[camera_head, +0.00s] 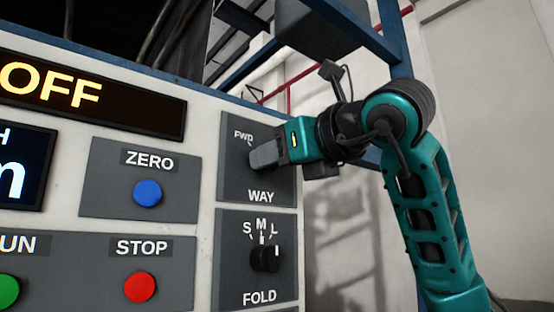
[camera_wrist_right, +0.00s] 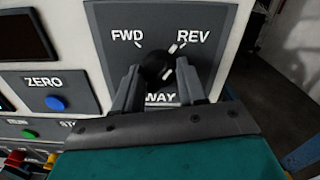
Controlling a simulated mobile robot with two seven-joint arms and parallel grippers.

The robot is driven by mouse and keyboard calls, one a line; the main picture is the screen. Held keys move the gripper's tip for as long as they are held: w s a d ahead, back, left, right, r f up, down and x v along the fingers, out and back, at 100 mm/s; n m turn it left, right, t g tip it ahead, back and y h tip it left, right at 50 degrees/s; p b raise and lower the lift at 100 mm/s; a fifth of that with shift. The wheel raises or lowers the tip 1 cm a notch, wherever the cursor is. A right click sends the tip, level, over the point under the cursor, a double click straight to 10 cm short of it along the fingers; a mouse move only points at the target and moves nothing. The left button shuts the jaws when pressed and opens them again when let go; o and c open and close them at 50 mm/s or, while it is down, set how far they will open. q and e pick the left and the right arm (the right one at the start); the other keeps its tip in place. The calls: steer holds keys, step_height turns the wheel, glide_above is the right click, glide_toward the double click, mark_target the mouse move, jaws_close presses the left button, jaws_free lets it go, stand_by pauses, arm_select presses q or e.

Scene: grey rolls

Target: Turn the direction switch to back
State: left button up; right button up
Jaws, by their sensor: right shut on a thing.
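The direction switch is a black knob (camera_wrist_right: 154,68) on a grey plate marked FWD, REV and WAY (camera_wrist_right: 105,18). In the right wrist view a white mark by the knob lies on the REV side. My right gripper (camera_head: 264,157) reaches the plate from the right. In the wrist view its two grey fingers (camera_wrist_right: 157,80) stand on either side of the knob and are shut on it. In the head view the fingers hide the knob and the REV label. My left gripper is not in view.
Below is the FOLD selector (camera_head: 264,258) with S, M and L marks. To the left are the blue ZERO button (camera_head: 147,193), the red STOP button (camera_head: 139,287) and a green button (camera_head: 8,290). An OFF display (camera_head: 130,108) is above. Open space lies right of the panel.

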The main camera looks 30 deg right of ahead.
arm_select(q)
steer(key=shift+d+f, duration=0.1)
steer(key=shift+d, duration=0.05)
arm_select(e)
steer(key=shift+m, duration=1.1)
steer(key=o, duration=1.1)
steer(key=shift+c, duration=0.2)
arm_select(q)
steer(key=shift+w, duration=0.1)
arm_select(e)
steer(key=shift+s, duration=0.1)
arm_select(q)
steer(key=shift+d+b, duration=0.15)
steer(key=shift+b, duration=0.3)
arm_select(e)
steer(key=s+d, duration=0.1)
steer(key=s, duration=1.1)
steer(key=shift+s, duration=0.4)
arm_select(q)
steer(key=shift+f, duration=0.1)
